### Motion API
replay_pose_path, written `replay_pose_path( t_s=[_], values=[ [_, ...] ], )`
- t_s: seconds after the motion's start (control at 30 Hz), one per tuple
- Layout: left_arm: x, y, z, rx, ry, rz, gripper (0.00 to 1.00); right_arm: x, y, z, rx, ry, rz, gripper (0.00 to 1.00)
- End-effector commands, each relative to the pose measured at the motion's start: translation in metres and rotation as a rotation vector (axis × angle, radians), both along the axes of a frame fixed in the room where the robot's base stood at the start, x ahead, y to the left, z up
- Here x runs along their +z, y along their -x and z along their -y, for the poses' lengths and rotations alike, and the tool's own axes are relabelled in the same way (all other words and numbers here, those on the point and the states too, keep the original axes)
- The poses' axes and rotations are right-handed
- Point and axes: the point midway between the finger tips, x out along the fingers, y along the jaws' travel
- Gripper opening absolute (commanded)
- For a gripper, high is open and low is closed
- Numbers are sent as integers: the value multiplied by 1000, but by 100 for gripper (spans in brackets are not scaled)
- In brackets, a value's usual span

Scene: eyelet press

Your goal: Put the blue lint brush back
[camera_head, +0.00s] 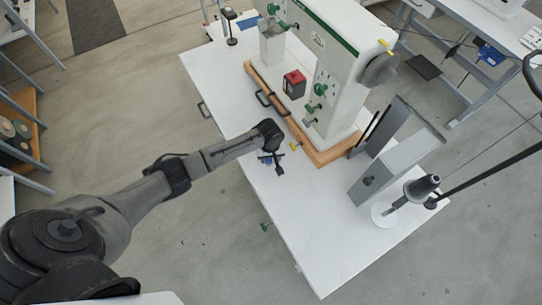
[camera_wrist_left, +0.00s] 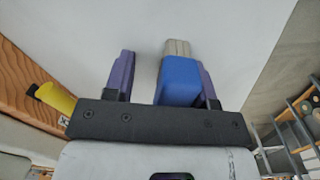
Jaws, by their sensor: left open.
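The blue lint brush (camera_wrist_left: 180,80) has a blue body and a pale grey-beige end. In the left wrist view it lies between the two purple fingers of my left gripper (camera_wrist_left: 162,78), closer to the right finger. My left gripper is open; I cannot tell whether a finger touches the brush. In the head view my left gripper (camera_head: 271,160) is low over the white table (camera_head: 300,215), in front of the machine's wooden base. Only a small blue bit of the brush (camera_head: 267,161) shows there beside the fingers. My right gripper is not in view.
The white-green press machine (camera_head: 340,50) stands on a wooden base (camera_head: 322,155) behind my gripper. A yellow piece (camera_wrist_left: 56,97) is at the base's edge. The front table is clear.

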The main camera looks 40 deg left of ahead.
Motion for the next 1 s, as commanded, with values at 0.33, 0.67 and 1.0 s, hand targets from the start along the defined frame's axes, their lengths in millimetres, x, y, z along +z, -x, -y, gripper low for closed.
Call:
replay_pose_path(
  t_s=[0.33, 0.67, 1.0],
  values=[
    [38, 8, -7, 5, -12, -19, 52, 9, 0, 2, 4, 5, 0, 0],
    [98, 6, -6, 7, -9, -16, 52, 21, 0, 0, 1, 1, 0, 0],
    [122, 5, -6, 8, -7, -18, 52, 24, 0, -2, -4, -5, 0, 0]
  ],
)
